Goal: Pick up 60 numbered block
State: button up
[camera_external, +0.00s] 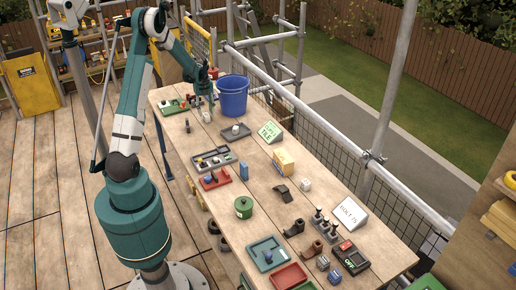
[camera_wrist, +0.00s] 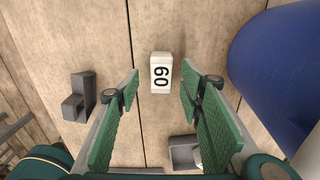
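A white block (camera_wrist: 160,72) bearing a sideways black number, which reads as 60, is on the wooden table in the wrist view. My gripper (camera_wrist: 160,100) is open and empty. Its green-padded fingers stand on either side of the block's near end, with gaps between. I cannot tell how high the fingertips are above the table. In the external view my gripper (camera_external: 203,98) is at the far end of the table, and a small white block (camera_external: 206,117) shows just below it.
A blue bucket (camera_external: 233,95) stands close on the right; it also fills the right side of the wrist view (camera_wrist: 275,75). A grey stepped piece (camera_wrist: 78,98) lies left of the block. A grey tray (camera_wrist: 184,153) lies nearer. Several trays and parts cover the table's near half.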

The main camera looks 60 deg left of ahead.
aim_at(202, 112)
jog(key=shift+w+f, duration=0.1)
jog(key=shift+f, duration=1.75)
jog(key=shift+c, duration=0.5)
jog(key=c, duration=0.9)
